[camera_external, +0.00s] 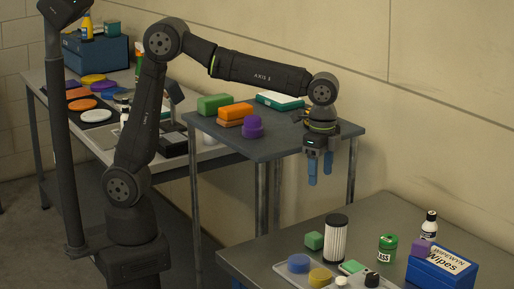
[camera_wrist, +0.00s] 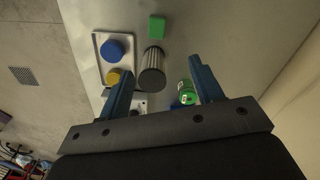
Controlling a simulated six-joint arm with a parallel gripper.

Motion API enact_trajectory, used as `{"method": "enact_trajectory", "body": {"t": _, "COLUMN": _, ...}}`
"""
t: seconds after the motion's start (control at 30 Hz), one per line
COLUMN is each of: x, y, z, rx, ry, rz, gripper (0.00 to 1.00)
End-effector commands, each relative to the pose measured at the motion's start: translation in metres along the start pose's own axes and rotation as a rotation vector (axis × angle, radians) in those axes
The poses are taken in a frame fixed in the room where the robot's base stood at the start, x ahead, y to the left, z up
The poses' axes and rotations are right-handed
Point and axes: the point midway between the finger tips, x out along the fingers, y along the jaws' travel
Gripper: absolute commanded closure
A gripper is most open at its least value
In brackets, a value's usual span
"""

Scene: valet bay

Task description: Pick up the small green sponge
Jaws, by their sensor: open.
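A small green block, which looks like the small green sponge (camera_external: 314,240), sits on the near grey table, left of the pleated cylinder. In the wrist view the green sponge (camera_wrist: 157,27) lies at the top, beyond the cylinder. My gripper (camera_external: 320,172) hangs above the near table's far side, fingers pointing down. It is open and empty, well above and apart from the sponge. In the wrist view its two blue fingers (camera_wrist: 162,70) stand wide apart. A flat green piece (camera_external: 351,267) also lies in the tray area.
A pleated cylinder (camera_external: 335,240) stands close beside the sponge. A tray (camera_external: 290,278) holds a blue and a yellow round pad. A green can (camera_external: 387,248), a bottle (camera_external: 429,225) and a blue wipes box (camera_external: 440,268) stand right. A larger green block (camera_external: 213,104) is on the middle table.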

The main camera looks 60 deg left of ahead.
Motion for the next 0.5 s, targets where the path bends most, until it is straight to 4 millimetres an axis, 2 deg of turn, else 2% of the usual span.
{"method": "enact_trajectory", "body": {"t": 0.1, "x": 0.009, "y": -0.001, "z": 0.001, "rx": 0.182, "ry": -0.002, "rz": 0.001, "gripper": 0.4}}
{"method": "enact_trajectory", "body": {"t": 0.2, "x": 0.013, "y": -0.001, "z": 0.0, "rx": 0.29, "ry": -0.001, "rz": 0.0, "gripper": 0.4}}
{"method": "enact_trajectory", "body": {"t": 0.37, "x": 0.019, "y": -0.001, "z": 0.001, "rx": 0.365, "ry": -0.001, "rz": 0.001, "gripper": 0.4}}
{"method": "enact_trajectory", "body": {"t": 0.5, "x": 0.041, "y": -0.001, "z": 0.001, "rx": 0.37, "ry": -0.004, "rz": 0.003, "gripper": 0.4}}
